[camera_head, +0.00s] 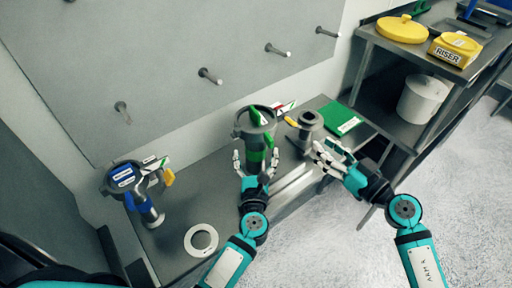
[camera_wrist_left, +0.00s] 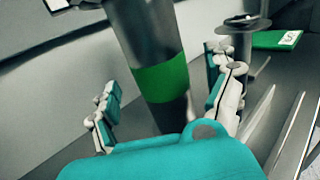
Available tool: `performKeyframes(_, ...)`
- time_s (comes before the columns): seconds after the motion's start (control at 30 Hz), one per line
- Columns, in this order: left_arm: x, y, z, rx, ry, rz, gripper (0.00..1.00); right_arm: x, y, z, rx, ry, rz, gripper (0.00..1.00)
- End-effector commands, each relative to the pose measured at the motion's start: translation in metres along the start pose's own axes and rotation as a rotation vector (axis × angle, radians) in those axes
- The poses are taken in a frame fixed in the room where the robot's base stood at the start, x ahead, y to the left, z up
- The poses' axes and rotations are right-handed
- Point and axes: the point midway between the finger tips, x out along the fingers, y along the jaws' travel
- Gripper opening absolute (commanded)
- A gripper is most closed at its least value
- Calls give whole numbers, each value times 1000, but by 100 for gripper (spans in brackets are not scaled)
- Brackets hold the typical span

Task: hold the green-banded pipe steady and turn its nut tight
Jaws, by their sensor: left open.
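The green-banded pipe (camera_head: 255,142) stands upright on the grey bench in the head view; its green band (camera_wrist_left: 161,80) fills the middle of the left wrist view. My left gripper (camera_head: 254,162) is open with its fingers on either side of the pipe at the band; in the left wrist view a gap shows between the left finger and the pipe. My right gripper (camera_head: 331,155) is to the right of the pipe, near a small grey flanged piece (camera_head: 310,122); whether its fingers are apart is unclear. I cannot make out the nut for certain.
A blue-banded pipe (camera_head: 131,191) stands at the left of the bench. A white ring (camera_head: 201,240) lies at the front. A green booklet (camera_head: 341,118) lies at the right end. Pegs stick out of the wall panel. A shelf holds a yellow box (camera_head: 455,50) and a white bucket (camera_head: 422,99).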

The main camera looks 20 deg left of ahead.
Motion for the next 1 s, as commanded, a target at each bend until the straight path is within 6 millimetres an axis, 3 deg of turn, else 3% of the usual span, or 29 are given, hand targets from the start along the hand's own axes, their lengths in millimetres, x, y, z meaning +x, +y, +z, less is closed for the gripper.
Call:
performKeyframes(0.23, 30, 0, 0, -1, -1, 1, 87, 0, 0, 0, 0, 0, 0, 38)
performKeyframes(0.63, 36, 0, 0, 0, 0, 0, 86, 0, 0, 0, 0, 0, 0, 38)
performKeyframes(1.0, 35, 0, 0, 0, 0, 0, 37, 0, 0, 0, 0, 0, 0, 38)
